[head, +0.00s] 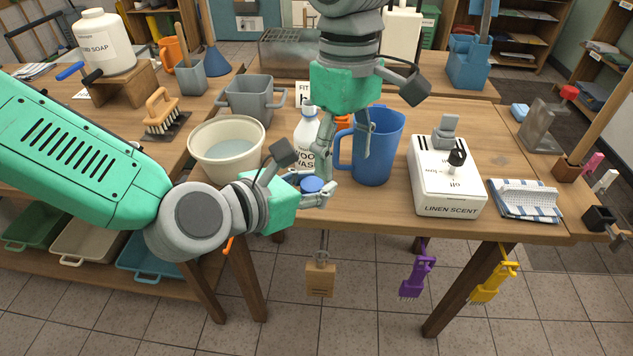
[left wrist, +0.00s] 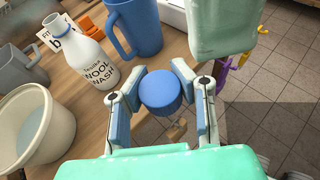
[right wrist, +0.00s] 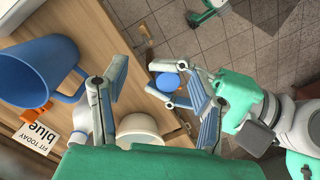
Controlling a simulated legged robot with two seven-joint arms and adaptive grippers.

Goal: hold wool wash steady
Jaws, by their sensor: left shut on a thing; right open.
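The wool wash bottle (head: 304,142) is white with dark lettering and stands upright on the table, its neck uncapped in the left wrist view (left wrist: 92,62). My left gripper (head: 320,189) is shut on a round blue cap (left wrist: 160,92), held apart from the bottle near the table's front edge. My right gripper (head: 345,150) points down, open, between the bottle and the blue pitcher (head: 378,148). One right finger overlaps the bottle's right side in the head view; I cannot tell whether they touch. In the right wrist view the bottle (right wrist: 101,125) is mostly hidden behind that finger.
A cream tub (head: 206,162) of water stands left of the bottle, with a grey container (head: 250,98) behind it. A small sign reading "blue" (right wrist: 40,133) is behind the bottle. A white linen scent container (head: 445,185) and folded striped cloth (head: 525,201) stand right.

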